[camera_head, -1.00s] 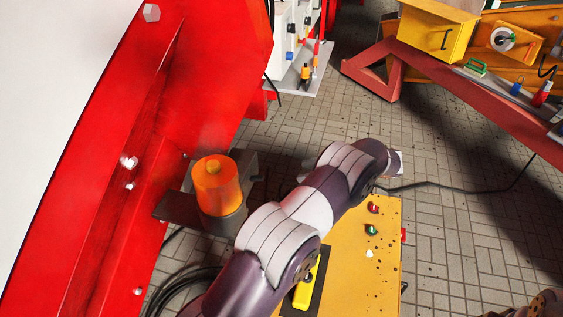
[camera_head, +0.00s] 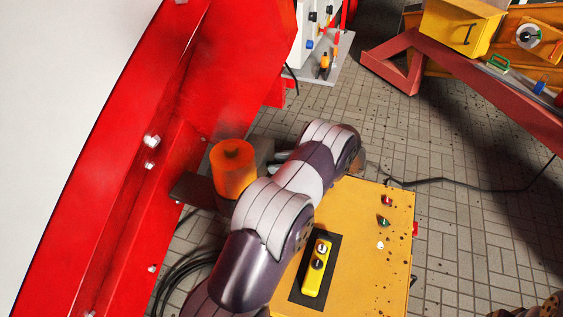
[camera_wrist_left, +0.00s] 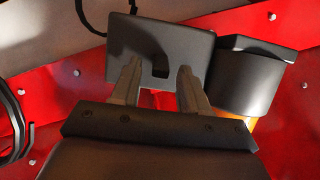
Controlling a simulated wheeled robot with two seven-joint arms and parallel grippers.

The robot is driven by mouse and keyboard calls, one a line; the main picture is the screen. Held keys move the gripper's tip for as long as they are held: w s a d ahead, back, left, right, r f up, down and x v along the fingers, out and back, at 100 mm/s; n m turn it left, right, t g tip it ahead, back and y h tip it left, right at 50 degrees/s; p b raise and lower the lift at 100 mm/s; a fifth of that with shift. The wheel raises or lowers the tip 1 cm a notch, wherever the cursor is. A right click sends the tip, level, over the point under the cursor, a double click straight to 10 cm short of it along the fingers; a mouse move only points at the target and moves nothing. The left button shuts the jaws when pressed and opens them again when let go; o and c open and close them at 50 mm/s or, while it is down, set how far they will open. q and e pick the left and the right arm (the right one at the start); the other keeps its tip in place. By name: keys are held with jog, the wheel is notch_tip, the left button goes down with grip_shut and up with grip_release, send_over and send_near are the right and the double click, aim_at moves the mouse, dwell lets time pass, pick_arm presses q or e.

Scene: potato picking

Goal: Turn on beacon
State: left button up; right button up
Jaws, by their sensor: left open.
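The orange beacon (camera_head: 232,170) stands on a dark bracket at the side of the red machine, beside a grey box (camera_head: 264,155). In the left wrist view, the beacon's dark cylindrical base (camera_wrist_left: 245,85) is right of the fingers, with a little orange (camera_wrist_left: 250,124) below it. My left gripper (camera_wrist_left: 160,78) is open, its two fingers apart in front of the dark grey box (camera_wrist_left: 185,40). A dark curved shape, perhaps a handle or shadow, shows between the fingertips; contact cannot be told. In the head view my left arm hides its fingers. My right gripper is not visible.
A yellow cabinet top (camera_head: 355,240) with small buttons and a yellow control pendant (camera_head: 318,268) lies beside my left arm. The large red machine wall (camera_head: 180,100) rises on the left. Black cables (camera_head: 185,288) lie below the beacon. Tiled floor (camera_head: 460,220) is open at right.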

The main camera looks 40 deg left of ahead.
pick_arm(q)
grip_shut()
jog(key=r+h+p, duration=0.1)
jog(key=p, duration=0.2)
jog(key=shift+s+a+r, duration=0.1)
jog(key=shift+a+r, duration=0.05)
jog(key=shift+r, duration=0.05)
jog(key=shift+f+t+h+p, duration=0.2)
jog(key=shift+t+h+p, duration=0.1)
jog(key=shift+h+p, duration=0.15)
jog(key=shift+f, duration=0.2)
grip_release()
jog(key=v, duration=1.2)
jog(key=shift+d+r+b, duration=0.2)
jog(key=shift+d+b, duration=0.1)
jog(key=shift+b, duration=0.05)
